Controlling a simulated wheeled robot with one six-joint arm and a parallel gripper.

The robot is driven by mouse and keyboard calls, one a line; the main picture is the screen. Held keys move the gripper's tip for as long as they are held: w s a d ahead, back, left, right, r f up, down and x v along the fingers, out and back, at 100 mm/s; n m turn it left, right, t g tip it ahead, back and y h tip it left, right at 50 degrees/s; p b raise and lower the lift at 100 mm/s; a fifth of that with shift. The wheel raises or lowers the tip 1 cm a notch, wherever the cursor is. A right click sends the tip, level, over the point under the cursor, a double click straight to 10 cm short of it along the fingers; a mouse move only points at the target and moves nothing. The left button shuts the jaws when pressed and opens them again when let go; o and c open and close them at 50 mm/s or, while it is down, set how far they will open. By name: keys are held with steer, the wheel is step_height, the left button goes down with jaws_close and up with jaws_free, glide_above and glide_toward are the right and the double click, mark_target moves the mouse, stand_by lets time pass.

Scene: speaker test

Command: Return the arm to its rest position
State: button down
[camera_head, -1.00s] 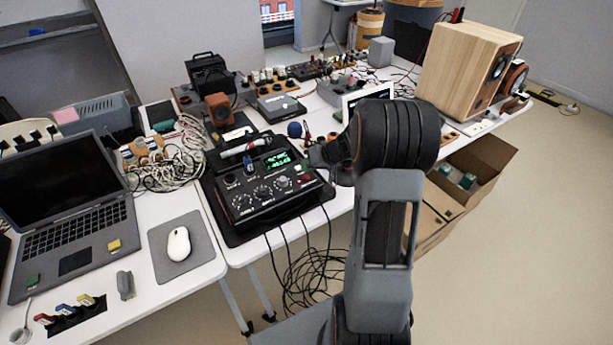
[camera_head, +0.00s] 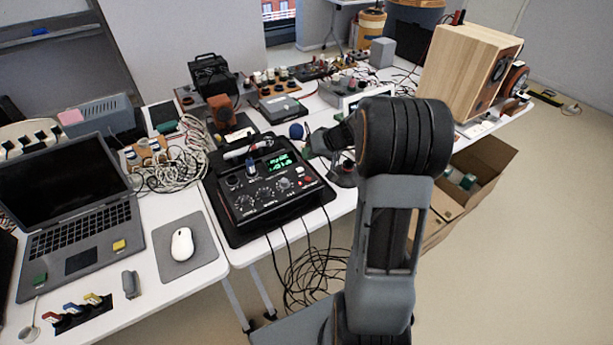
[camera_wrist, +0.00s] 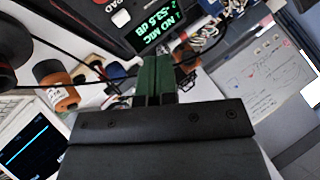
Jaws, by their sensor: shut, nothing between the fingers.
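My arm (camera_head: 385,230) rises at the right of centre in the head view, its elbow bent over toward the tables. My gripper (camera_head: 309,146) is beyond the right rear corner of the black tester box (camera_head: 262,190), apparently above the table and apart from the box. In the wrist view my gripper (camera_wrist: 155,72) shows two green fingers side by side, shut, with nothing between them. The box's lit green display (camera_wrist: 158,33) shows beyond the fingertips.
A laptop (camera_head: 75,220) and a white mouse (camera_head: 181,244) are on the left table. A wooden speaker (camera_head: 465,75) stands at the right rear. Loose cables (camera_head: 310,280) hang below the tables. An open cardboard box (camera_head: 485,165) stands at right.

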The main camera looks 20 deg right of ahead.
steer(key=s+f+m, duration=0.1)
steer(key=s+f+m+g, duration=0.1)
steer(key=shift+s+a+f+m+g, duration=0.2)
steer(key=shift+s+m+g, duration=0.1)
steer(key=shift+s, duration=0.1)
steer(key=s+a+r+n+h+p, duration=0.1)
steer(key=s+a+r+h, duration=0.1)
steer(key=s, duration=0.4)
steer(key=s+a+r+n+g+h+p, duration=0.1)
steer(key=s+a+r+h, duration=0.1)
steer(key=s+a+r, duration=0.3)
steer(key=s+a+r+n+h+p, duration=0.1)
steer(key=s+a+r, duration=0.3)
steer(key=s, duration=0.4)
steer(key=shift+s+r+g+h+p, duration=0.3)
steer(key=shift+r+h+p, duration=0.15)
steer(key=shift+h, duration=0.15)
